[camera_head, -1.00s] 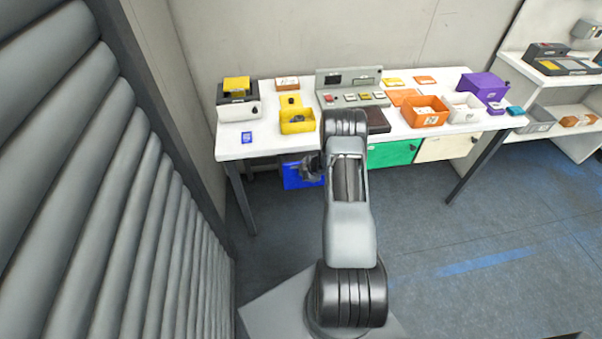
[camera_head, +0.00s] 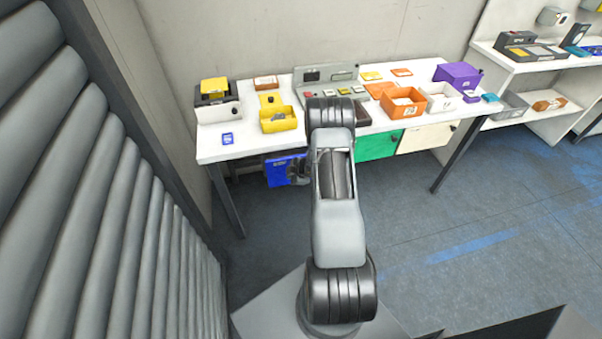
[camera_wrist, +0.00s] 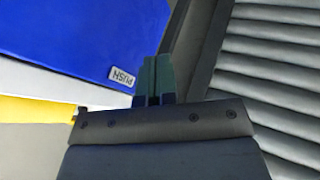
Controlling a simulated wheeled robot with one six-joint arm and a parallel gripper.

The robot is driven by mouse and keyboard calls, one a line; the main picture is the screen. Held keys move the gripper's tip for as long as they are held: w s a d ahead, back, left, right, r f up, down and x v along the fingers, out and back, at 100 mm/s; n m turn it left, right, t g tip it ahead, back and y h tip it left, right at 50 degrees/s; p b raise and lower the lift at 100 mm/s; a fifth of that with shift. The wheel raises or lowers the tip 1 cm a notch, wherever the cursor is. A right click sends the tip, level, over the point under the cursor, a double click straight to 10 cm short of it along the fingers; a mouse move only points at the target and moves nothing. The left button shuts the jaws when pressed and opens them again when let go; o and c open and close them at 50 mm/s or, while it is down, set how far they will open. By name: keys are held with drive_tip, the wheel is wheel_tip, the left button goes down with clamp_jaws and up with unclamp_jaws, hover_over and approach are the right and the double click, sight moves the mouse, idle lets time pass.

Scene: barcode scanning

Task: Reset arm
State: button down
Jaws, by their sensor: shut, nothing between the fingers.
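My arm stands folded in the middle of the head view, in front of the table (camera_head: 215,150). My gripper is mostly hidden behind the arm there. In the wrist view my gripper (camera_wrist: 153,78) shows with its two fingers together and nothing between them. A blue panel (camera_wrist: 70,35) with a "PUSH" label (camera_wrist: 122,76) lies beyond the fingers at the upper left. The blue drawer front (camera_head: 279,171) under the table shows left of my arm in the head view.
The table carries a yellow bin (camera_head: 278,120), an orange bin (camera_head: 402,104), a purple box (camera_head: 457,75) and a grey button panel (camera_head: 313,89). A ribbed grey wall (camera_head: 110,190) rises close on the left. A shelf (camera_head: 530,66) stands at the right. The floor (camera_head: 470,215) at right is clear.

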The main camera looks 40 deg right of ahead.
drive_tip(key=v, duration=0.8)
drive_tip(key=s+d+m+g+h, duration=0.2)
drive_tip(key=s+d+m+h, duration=0.2)
drive_tip(key=d, duration=0.1)
drive_tip(key=s+a+r+m+g+h, duration=0.2)
drive_tip(key=s+r+m+g, duration=0.15)
drive_tip(key=r+m, duration=0.35)
drive_tip(key=s+a+r+t+y, duration=0.1)
drive_tip(key=s+a+r, duration=0.2)
drive_tip(key=a+r, duration=0.4)
drive_tip(key=s+a+r+m+y, duration=0.1)
drive_tip(key=s+a+r, duration=0.2)
drive_tip(key=a+r, duration=0.4)
drive_tip(key=s+a+r+t+y, duration=0.1)
drive_tip(key=s+a+r, duration=0.2)
drive_tip(key=a+r, duration=0.4)
drive_tip(key=a, duration=0.4)
drive_tip(key=shift+s+r+t+y, duration=0.3)
drive_tip(key=shift+s+t+y, duration=0.05)
drive_tip(key=shift+s+y, duration=0.05)
